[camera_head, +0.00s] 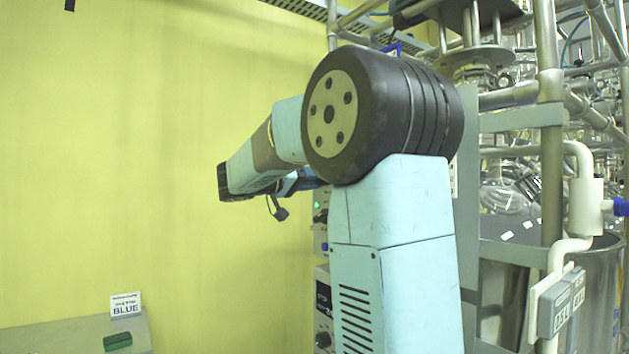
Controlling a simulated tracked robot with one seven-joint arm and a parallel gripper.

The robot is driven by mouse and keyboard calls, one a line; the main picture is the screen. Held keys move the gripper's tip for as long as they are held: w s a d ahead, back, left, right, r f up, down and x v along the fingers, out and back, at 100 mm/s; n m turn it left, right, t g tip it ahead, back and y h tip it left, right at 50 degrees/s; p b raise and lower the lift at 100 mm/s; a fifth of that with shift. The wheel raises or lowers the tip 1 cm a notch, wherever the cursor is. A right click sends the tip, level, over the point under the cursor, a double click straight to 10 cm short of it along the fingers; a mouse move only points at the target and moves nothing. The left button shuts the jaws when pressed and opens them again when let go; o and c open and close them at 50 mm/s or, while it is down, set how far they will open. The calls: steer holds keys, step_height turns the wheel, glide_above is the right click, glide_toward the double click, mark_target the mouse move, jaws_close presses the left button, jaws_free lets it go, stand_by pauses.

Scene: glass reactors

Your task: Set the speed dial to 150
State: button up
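A control box (320,230) stands right of the yellow wall, partly hidden behind my arm. It has a lit green light and small dark knobs. Below it is a second box with a dark display (323,295) and a black knob (323,340), cut off by my arm on the right. I cannot tell which knob is the speed dial, and no setting is readable. My arm's forearm reaches left, and its wrist bends back behind it toward the upper box. Only a blue and dark part of the wrist end shows; the gripper's fingers are hidden or too small to make out.
A steel pipe frame (552,150) with glassware fills the right side. A large metal vessel (600,290) and white piping stand below it. A grey box (70,338) with a small sign reading BLUE is at bottom left. The space before the yellow wall is free.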

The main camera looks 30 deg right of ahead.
steer(key=o, duration=1)
steer(key=shift+w, duration=0.1)
steer(key=shift+o, duration=0.2)
steer(key=a, duration=1.3)
steer(key=shift+a+f, duration=0.35)
steer(key=shift+a, duration=0.05)
steer(key=s+d+f+n+t+y, duration=0.25)
steer(key=s+f+n+y, duration=0.55)
steer(key=s+f, duration=0.65)
steer(key=s+a+f+n+t+y, duration=0.3)
steer(key=s+a+f+y, duration=0.6)
steer(key=s+f+y, duration=0.1)
steer(key=shift+s+a+f, duration=0.2)
steer(key=shift+s+f, duration=0.35)
steer(key=shift+f, duration=0.4)
